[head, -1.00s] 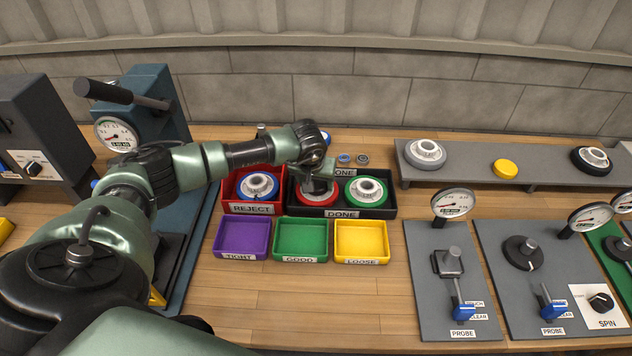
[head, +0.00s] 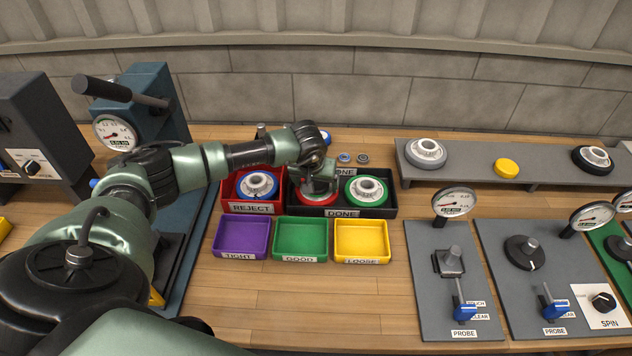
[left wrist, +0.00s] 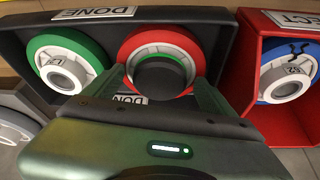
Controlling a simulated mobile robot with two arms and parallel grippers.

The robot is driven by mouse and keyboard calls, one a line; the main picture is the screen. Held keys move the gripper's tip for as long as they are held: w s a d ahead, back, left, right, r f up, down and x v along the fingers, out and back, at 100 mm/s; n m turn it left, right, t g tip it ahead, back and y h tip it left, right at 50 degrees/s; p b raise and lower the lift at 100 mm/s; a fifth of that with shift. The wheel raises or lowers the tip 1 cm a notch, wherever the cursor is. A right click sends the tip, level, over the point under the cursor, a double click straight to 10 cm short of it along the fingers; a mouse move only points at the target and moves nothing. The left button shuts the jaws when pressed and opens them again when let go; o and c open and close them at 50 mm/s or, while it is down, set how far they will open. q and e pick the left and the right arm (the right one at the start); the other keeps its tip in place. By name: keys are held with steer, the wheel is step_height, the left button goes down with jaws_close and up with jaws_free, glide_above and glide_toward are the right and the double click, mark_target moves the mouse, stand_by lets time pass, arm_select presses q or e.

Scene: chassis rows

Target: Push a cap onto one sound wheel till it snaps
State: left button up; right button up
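A red-rimmed wheel (head: 318,198) lies in the left part of the black DONE tray (head: 390,207); a green-rimmed wheel (head: 366,189) lies at its right. My left gripper (head: 318,186) is down over the red wheel. In the left wrist view its fingers (left wrist: 162,86) stand apart on either side of the red wheel's dark, round centre (left wrist: 159,78), which shows a green arc. I cannot tell whether this centre is a cap. A blue-rimmed wheel (head: 257,186) lies in the red REJECT tray (head: 229,192). My right gripper is not in view.
Purple, green and yellow bins (head: 362,258) stand in front, empty. A shelf (head: 460,170) at right bears a grey wheel (head: 425,152), a yellow disc (head: 506,168) and a black wheel (head: 592,158). Probe stations (head: 440,310) fill the right. The front middle tabletop is clear.

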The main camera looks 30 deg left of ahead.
arm_select(q)
steer(key=b+v, duration=0.1)
steer(key=v, duration=0.6)
steer(key=shift+r+b, duration=0.3)
steer(key=shift+r, duration=0.05)
steer(key=shift+s, duration=0.1)
stand_by(0.3)
